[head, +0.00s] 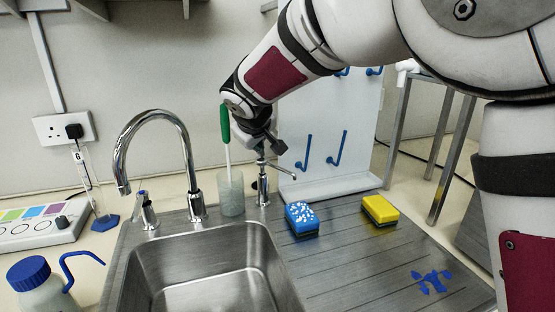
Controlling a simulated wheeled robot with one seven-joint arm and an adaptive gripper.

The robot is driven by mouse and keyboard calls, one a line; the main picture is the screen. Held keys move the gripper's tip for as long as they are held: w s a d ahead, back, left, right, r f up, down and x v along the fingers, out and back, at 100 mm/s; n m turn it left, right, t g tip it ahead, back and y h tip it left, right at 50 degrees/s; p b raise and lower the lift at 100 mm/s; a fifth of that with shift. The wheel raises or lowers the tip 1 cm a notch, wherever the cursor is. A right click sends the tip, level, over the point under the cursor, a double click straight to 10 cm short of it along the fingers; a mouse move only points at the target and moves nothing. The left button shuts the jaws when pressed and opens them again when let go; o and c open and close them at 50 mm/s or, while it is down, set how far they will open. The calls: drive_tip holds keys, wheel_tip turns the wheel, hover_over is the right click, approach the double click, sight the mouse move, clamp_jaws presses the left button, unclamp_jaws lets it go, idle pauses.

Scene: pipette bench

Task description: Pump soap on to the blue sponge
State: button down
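The blue sponge (303,223) lies on the ribbed steel drainboard, right of the basin. Its top carries white patches; I cannot tell whether they are soap. A metal soap pump (263,186) stands behind the basin, its thin spout reaching right toward the sponge. My gripper (268,146) points down at the top of the pump, partly hidden by its own wrist. I cannot tell whether it touches the pump head or whether its fingers are open.
A yellow sponge (380,210) lies right of the blue one. A green-handled brush (225,123) stands in a clear cup (231,193) left of the pump. The tall tap (190,180) and basin (206,272) are at left. A pegged rack (345,140) stands behind.

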drive_tip(key=shift+r, duration=0.25)
drive_tip(key=shift+r+p, duration=2.4)
drive_tip(key=shift+r, duration=0.55)
drive_tip(key=shift+d, duration=0.1)
drive_tip(key=s+d+r+m+g+h+p, duration=0.1)
drive_tip(key=s+d+r+m, duration=0.2)
drive_tip(key=s+d, duration=0.75)
drive_tip(key=s+d+r+m+g+h+p, duration=0.1)
drive_tip(key=s+d+r+m+g+p, duration=0.15)
drive_tip(key=s+d, duration=0.85)
drive_tip(key=s+d+f+m+p, duration=0.1)
drive_tip(key=s+d+f+m, duration=0.1)
drive_tip(key=s, duration=0.9)
drive_tip(key=s+d+f+m+g+y+p, duration=0.1)
drive_tip(key=s+d, duration=0.4)
drive_tip(key=s, duration=0.7)
drive_tip(key=shift+s+f+m, duration=0.15)
drive_tip(key=shift+f+m, duration=0.5)
drive_tip(key=shift+f, duration=0.05)
